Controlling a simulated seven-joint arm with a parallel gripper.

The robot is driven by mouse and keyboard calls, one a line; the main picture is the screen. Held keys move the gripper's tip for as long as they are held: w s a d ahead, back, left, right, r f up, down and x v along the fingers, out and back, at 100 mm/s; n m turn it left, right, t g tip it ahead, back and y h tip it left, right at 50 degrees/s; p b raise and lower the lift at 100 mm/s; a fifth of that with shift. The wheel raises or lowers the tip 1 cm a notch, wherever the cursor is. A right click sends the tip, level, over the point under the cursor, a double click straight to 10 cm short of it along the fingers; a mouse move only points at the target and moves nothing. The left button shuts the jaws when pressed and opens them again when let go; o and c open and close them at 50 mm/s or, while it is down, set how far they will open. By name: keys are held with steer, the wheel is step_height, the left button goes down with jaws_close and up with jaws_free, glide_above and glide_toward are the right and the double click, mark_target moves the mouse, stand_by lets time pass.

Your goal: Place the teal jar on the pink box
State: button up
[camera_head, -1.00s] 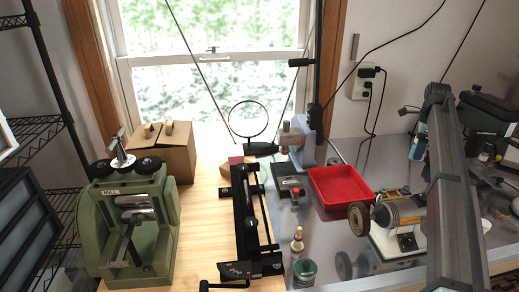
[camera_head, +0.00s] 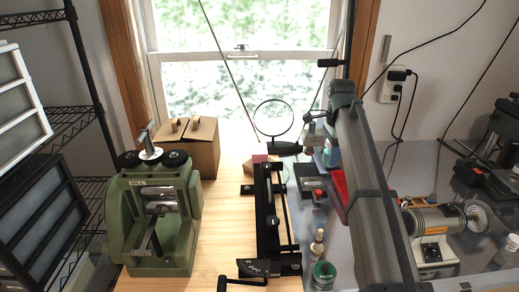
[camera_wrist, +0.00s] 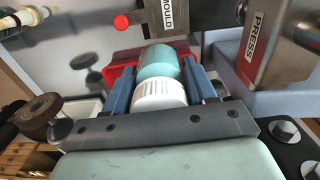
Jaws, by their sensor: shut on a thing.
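The teal jar (camera_wrist: 160,64) shows large in the wrist view, with a white ribbed end toward the camera. My gripper (camera_wrist: 162,84) is shut on it, one blue finger on each side. In the head view the teal jar (camera_head: 331,155) is a small patch left of my arm, and the fingers are hard to make out. The pink box (camera_head: 260,158) is small and sits on the wooden bench in front of the window, left of the jar and apart from it. The pink box does not show in the wrist view.
A magnifier (camera_head: 274,120) stands behind the pink box. A grey press (camera_head: 318,128) is close to the jar. A black rail fixture (camera_head: 268,215), a cardboard box (camera_head: 190,145) and a red tray (camera_head: 339,185), partly hidden by my arm, are nearby.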

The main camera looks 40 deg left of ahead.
steer(key=s+a+r, duration=0.2)
steer(key=a+r, duration=0.1)
steer(key=a, duration=0.5)
steer(key=s+a+r, duration=0.2)
steer(key=a+r, duration=0.1)
steer(key=a, duration=0.5)
steer(key=s+a+r, duration=0.2)
steer(key=a+r, duration=0.1)
steer(key=a, duration=0.6)
glide_above(259, 148)
steer(key=shift+d+f, duration=0.1)
steer(key=shift+f, duration=4.9)
steer(key=shift+f, duration=0.1)
steer(key=o, duration=1.1)
step_height(259, 148, up, 12)
steer(key=shift+r, duration=0.15)
